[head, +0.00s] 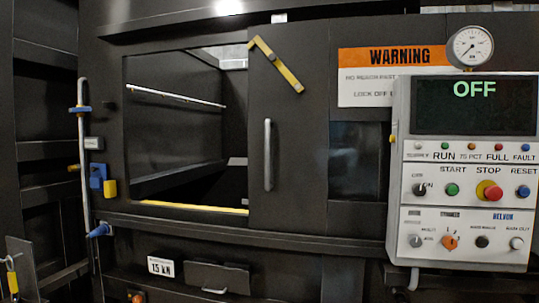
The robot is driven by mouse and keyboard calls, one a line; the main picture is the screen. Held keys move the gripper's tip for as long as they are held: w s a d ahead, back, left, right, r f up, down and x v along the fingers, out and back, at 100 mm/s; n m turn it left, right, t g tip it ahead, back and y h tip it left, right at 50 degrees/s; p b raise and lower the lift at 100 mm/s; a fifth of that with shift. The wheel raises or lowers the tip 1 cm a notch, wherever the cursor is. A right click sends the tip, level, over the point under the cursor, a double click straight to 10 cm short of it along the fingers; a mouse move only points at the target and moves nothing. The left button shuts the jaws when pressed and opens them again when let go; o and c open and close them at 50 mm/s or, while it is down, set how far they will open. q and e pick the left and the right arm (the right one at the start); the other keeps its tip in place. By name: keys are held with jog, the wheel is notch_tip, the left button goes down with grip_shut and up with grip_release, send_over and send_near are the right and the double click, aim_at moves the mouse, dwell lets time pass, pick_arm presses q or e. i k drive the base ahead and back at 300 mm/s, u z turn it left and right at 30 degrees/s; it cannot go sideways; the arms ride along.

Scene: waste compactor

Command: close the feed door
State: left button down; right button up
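The feed door (287,200) is a dark sliding panel with a vertical grey bar handle (268,155). A yellow latch bar (276,66) slants across its upper edge. The door stands to the right of the feed opening (175,125), which is open and shows a dark chamber inside. A yellow strip (195,207) runs along the sill of the opening. Neither of my grippers is in view.
A control panel (465,190) reading OFF stands at the right, beside a warning sign (365,88) and below a gauge (470,46). A vertical pipe (83,150) with blue fittings runs left of the opening. A small handled drawer (217,278) is below.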

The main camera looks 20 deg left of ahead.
aim_at(295, 159)
jog(key=z, duration=0.55)
jog(key=i, duration=0.65)
jog(key=z, duration=0.35)
